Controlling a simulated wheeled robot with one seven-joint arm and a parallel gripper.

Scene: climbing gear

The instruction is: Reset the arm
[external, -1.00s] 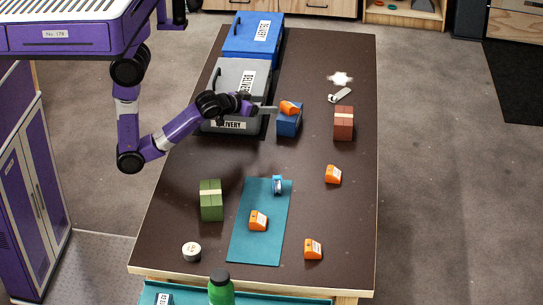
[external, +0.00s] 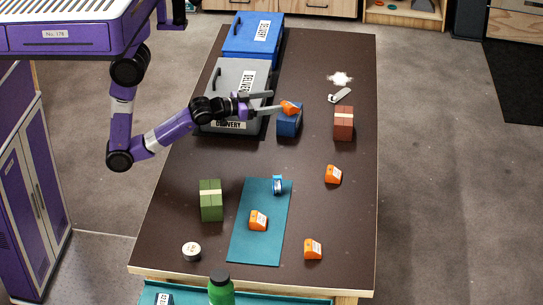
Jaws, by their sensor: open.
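My gripper (external: 269,103) is open, its two fingers spread and pointing right over the table. Its fingertips are just left of an orange block (external: 290,107) that rests on a blue block (external: 289,125). Nothing shows between the fingers. My purple arm (external: 172,129) reaches in from the left, above the table's left edge. The gripper passes in front of the grey delivery box (external: 236,77) and hides part of it.
A blue delivery box (external: 252,38) stands behind the grey one. A red block (external: 343,123), a green block (external: 211,200), several orange pieces and a teal mat (external: 245,245) lie on the dark table (external: 330,210).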

